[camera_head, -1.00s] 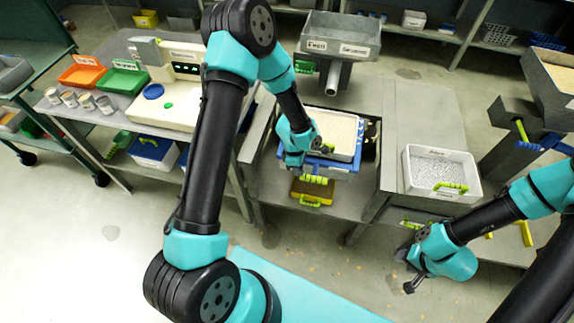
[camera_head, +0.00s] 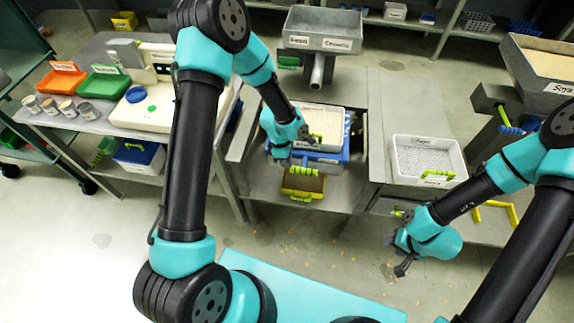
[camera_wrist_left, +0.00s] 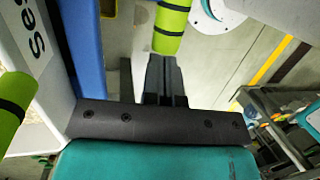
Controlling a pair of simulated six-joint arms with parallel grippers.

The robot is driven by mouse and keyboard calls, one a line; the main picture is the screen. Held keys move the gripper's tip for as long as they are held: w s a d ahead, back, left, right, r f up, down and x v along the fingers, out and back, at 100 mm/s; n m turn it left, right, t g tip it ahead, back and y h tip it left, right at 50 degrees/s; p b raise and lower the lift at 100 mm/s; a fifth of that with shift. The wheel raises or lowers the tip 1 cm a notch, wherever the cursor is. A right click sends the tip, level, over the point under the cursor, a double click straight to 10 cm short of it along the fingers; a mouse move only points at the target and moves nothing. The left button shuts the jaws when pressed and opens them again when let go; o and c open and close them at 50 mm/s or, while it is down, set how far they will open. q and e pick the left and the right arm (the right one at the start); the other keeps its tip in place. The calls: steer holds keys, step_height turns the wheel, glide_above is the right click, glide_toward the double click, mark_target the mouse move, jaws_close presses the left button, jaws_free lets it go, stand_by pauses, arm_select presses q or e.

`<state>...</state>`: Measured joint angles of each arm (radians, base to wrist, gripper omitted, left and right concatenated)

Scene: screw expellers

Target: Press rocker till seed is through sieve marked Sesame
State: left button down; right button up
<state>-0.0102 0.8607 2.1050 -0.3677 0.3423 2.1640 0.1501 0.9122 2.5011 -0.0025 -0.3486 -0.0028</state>
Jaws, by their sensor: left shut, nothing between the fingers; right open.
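A white tray of pale seed (camera_head: 322,122) sits in a blue frame (camera_head: 318,158) in the middle bench bay. In the left wrist view the white wall (camera_wrist_left: 35,45) bears a label of which "Ses" shows. A green bar (camera_head: 302,171) lies at the blue frame's front edge. My left gripper (camera_head: 285,157) is shut and empty beside that frame. In the left wrist view its fingers (camera_wrist_left: 165,80) are close to a green bar (camera_wrist_left: 171,25); I cannot tell whether they touch. My right gripper (camera_head: 402,258) is open, low in front of the bench at right.
A grey hopper with a spout (camera_head: 322,35) stands behind the tray. A white tray with a green handle (camera_head: 428,160) is on the bench at right. A yellow tray (camera_head: 303,186) sits below the blue frame. Orange (camera_head: 58,80) and green (camera_head: 106,84) trays are at left.

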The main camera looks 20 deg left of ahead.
arm_select(q)
steer(key=s+v, duration=0.1)
steer(key=v, duration=1)
steer(key=shift+s+r, duration=0.15)
steer(key=shift+r, duration=0.2)
steer(key=shift+d, duration=0.2)
stand_by(1.4)
